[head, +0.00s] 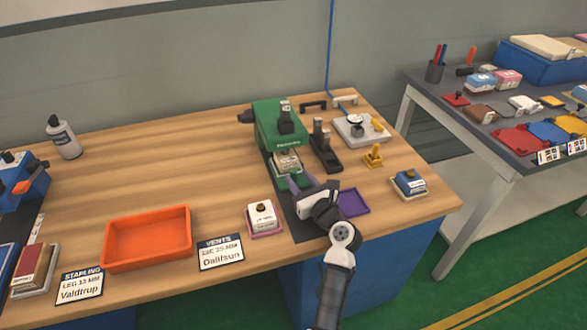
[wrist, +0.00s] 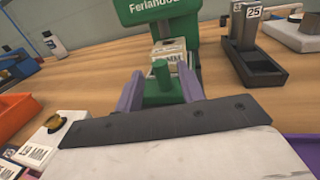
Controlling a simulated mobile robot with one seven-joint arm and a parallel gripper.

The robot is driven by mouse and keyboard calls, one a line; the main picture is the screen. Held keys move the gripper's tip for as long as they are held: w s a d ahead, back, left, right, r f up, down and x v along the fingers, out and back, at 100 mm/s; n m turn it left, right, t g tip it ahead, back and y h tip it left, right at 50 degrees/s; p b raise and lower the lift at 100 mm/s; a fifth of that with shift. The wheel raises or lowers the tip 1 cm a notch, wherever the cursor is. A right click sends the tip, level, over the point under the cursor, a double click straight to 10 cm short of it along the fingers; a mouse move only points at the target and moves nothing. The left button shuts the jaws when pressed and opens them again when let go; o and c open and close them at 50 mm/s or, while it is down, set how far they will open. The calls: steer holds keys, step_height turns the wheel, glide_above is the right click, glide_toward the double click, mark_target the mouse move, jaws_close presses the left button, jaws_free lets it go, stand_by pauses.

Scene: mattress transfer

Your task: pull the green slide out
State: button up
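The green press (head: 278,125) stands at the back of the wooden table, and its lower front also shows in the wrist view (wrist: 160,10). Its green slide (wrist: 160,92) sticks out toward me with an upright green knob. A pale labelled block (wrist: 170,54) sits on the slide behind the knob. In the head view the slide (head: 281,184) is partly hidden by my gripper. My gripper (wrist: 162,88) has its two purple fingers on either side of the knob, with gaps between them and the knob. It is open.
A black stand (head: 325,148) is close on the right of the press. A white block on a pink base (head: 263,217) is left of my gripper, and a purple tray (head: 353,203) is right. An orange tray (head: 148,264) lies further left.

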mark_target(295, 174)
steer(key=shift+x, duration=2.05)
steer(key=shift+c, duration=0.5)
jaws_close()
